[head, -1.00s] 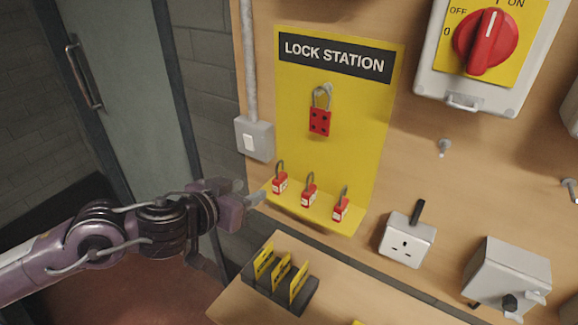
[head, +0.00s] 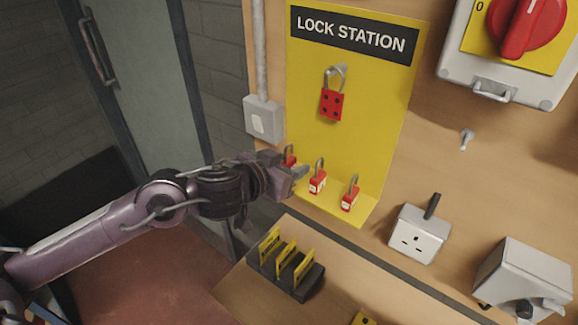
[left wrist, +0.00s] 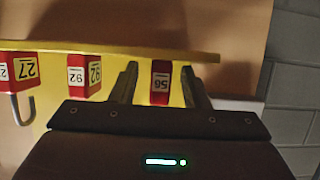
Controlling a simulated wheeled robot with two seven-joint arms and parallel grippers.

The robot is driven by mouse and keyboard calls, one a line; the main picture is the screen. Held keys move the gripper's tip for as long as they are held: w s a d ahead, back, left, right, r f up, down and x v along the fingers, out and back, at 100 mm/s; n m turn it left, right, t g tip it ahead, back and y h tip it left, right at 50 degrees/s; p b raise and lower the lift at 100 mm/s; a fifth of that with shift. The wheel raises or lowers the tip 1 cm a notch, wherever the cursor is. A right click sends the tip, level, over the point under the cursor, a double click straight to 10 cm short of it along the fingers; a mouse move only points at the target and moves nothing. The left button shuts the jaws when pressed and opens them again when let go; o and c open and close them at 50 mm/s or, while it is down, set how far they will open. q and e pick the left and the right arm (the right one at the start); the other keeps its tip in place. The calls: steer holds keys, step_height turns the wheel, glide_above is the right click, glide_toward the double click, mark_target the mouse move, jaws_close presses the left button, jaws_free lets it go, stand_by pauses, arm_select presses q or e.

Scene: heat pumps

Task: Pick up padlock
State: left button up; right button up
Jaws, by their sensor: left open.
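Three red padlocks with grey shackles stand in a row on the yellow shelf of the lock station: a left one (head: 290,156), a middle one (head: 318,182) and a right one (head: 350,198). My left gripper (head: 298,175) is open at the left end of the shelf and partly hides the left padlock. In the left wrist view, which looks upside down, the left padlock (left wrist: 160,84) appears between the two spread fingers (left wrist: 161,80). The middle padlock (left wrist: 84,76) lies just outside one finger there. Whether the fingers touch the left padlock cannot be told. My right gripper is not in view.
A grey switch box (head: 263,119) is beside the board. Below, a black holder (head: 284,275) with yellow tags sits on the wooden ledge.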

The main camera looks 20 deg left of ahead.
arm_select(q)
steer(key=shift+s, duration=0.1)
jaws_close()
stand_by(0.3)
